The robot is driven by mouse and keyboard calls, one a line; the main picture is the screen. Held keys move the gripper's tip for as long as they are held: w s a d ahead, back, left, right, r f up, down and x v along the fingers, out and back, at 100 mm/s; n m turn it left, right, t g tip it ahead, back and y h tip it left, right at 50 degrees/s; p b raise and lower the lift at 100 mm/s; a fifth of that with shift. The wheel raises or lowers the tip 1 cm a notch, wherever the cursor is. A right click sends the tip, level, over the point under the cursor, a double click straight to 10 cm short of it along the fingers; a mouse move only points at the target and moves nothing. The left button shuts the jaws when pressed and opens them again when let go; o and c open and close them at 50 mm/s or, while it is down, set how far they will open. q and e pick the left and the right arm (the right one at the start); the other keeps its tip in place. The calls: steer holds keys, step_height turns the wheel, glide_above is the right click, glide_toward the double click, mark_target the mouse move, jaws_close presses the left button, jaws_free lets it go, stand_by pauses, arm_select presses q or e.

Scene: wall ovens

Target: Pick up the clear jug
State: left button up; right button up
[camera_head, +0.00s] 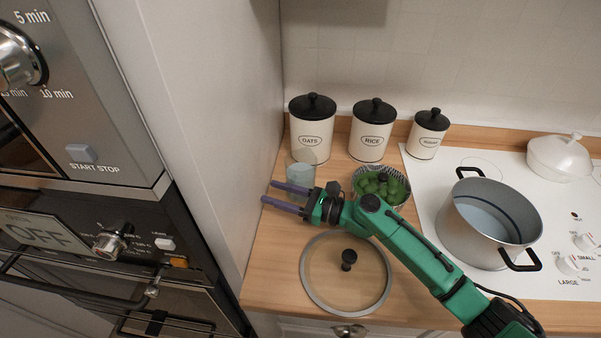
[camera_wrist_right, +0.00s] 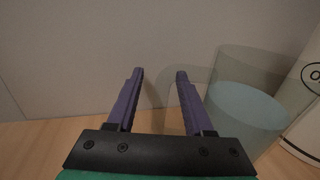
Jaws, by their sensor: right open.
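The clear jug (camera_head: 301,171) stands upright on the wooden counter near the wall, in front of the oats canister. It looks like a see-through cylinder with pale blue contents. My right gripper (camera_head: 269,193) is open and empty, pointing left, in front of the jug in the head view. My left gripper is not in view.
Oats (camera_head: 312,130), rice (camera_head: 372,131) and sugar (camera_head: 428,136) canisters stand at the back. A bowl of green items (camera_head: 382,187) is right of the jug. A glass lid (camera_head: 345,285) lies in front. A pot (camera_head: 487,225) stands on the hob. A tall cabinet side (camera_head: 215,130) bounds the left.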

steer(key=shift+w+a+f, duration=0.1)
steer(key=shift+w+a, duration=0.05)
steer(key=shift+a, duration=0.05)
steer(key=shift+d, duration=0.1)
jaws_close()
stand_by(1.1)
